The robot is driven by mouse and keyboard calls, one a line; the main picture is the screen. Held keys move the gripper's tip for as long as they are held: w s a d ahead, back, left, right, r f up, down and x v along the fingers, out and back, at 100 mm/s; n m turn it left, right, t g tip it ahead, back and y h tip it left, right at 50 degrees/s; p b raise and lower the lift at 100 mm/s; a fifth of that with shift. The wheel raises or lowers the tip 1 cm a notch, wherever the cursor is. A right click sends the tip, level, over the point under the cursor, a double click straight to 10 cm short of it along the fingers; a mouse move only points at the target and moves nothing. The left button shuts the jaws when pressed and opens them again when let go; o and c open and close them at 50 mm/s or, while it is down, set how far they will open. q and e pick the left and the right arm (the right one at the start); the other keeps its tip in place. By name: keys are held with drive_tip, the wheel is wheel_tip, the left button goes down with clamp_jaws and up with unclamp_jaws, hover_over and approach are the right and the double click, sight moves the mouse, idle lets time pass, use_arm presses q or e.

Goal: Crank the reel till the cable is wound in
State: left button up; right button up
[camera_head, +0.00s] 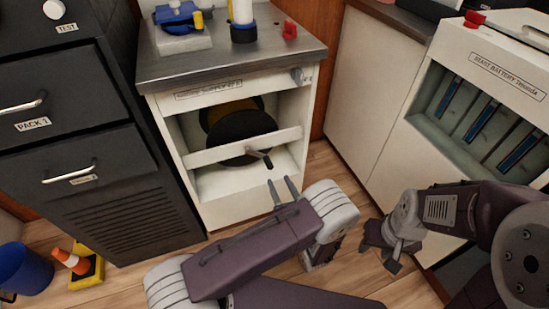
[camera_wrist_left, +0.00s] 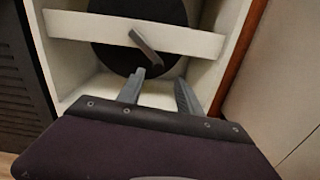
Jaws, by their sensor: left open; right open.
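The reel (camera_head: 238,130) is a dark disc with a yellowish part behind it, inside an open-fronted white cabinet (camera_head: 222,214). It also shows as a black disc in the left wrist view (camera_wrist_left: 115,58). A white bar crosses in front of it. A small dark crank handle (camera_head: 264,160) sticks out from the bar, and shows in the left wrist view (camera_wrist_left: 145,45). My left gripper (camera_head: 283,192) is open and empty, just in front of and below the crank, apart from it. My right gripper (camera_head: 380,256) is open near the floor at right. I cannot make out the cable.
A metal top (camera_head: 235,62) on the cabinet holds a blue device (camera_head: 180,17) and a red item (camera_head: 290,30). Dark drawers (camera_head: 75,150) stand at left. An orange cone (camera_head: 72,262) and a blue bucket (camera_head: 22,270) are on the floor. A white battery unit (camera_head: 405,150) stands at right.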

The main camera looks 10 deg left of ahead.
sight(271, 168)
use_arm(q)
drive_tip(key=b+x, duration=0.1)
drive_tip(key=x, duration=0.1)
drive_tip(key=b+x, duration=0.1)
drive_tip(key=x, duration=0.2)
drive_tip(key=b+x, duration=0.1)
drive_tip(key=x, duration=0.2)
drive_tip(key=shift+s+a+f, duration=0.1)
drive_tip(key=shift+s+f, duration=0.05)
drive_tip(key=shift+f, duration=0.1)
drive_tip(key=shift+w+a+r+b, duration=0.15)
drive_tip(key=shift+w+a+b, duration=0.05)
drive_tip(key=shift+w+b, duration=0.15)
clamp_jaws()
idle(0.6)
